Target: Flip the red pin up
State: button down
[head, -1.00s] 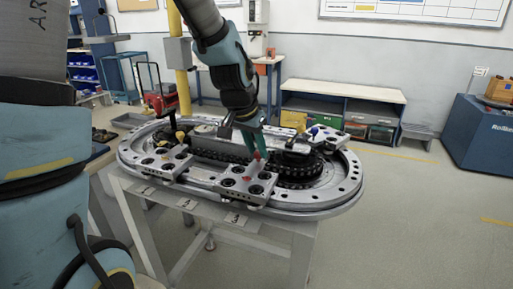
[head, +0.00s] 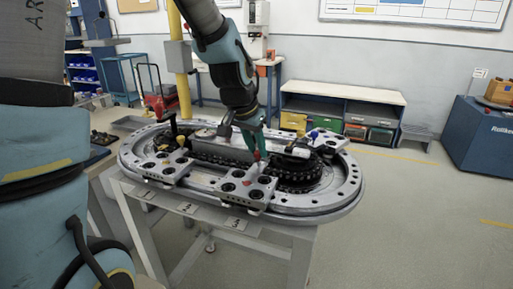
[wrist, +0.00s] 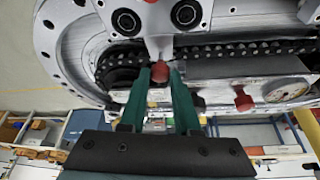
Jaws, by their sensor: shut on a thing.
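The red pin (wrist: 159,70) shows in the wrist view as a red head on a pale metal mount at the edge of a silver carriage plate (wrist: 165,22). My gripper (wrist: 160,72) has its two green fingers on either side of the red head, shut on it. In the head view my gripper (head: 261,155) reaches down from above to the back edge of the front carriage plate (head: 247,186). The red pin (head: 257,156) shows there as a small red spot at the fingertips, partly hidden. I cannot tell its exact tilt.
The oval ring track (head: 335,200) stands on a grey table, with a black chain inside it. A second carriage (head: 163,167) sits to the left. Another red knob (wrist: 243,99) is right of my fingers in the wrist view. A yellow post (head: 181,70) stands behind.

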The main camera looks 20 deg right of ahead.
jog(key=c, duration=0.6)
grip_release()
jog(key=b+v, duration=0.1)
jog(key=v, duration=1)
jog(key=a+f+n+y, duration=0.1)
jog(key=a+f+n, duration=0.4)
jog(key=a, duration=0.8)
jog(key=s+a+f+n+y, duration=0.1)
jog(key=a+f+n, duration=0.4)
jog(key=a, duration=0.8)
notch_tip(320, 180, down, 3)
jog(key=shift+s+f+g+y, duration=0.2)
jog(key=shift+s+g+y, duration=0.15)
jog(key=shift+y, duration=0.35)
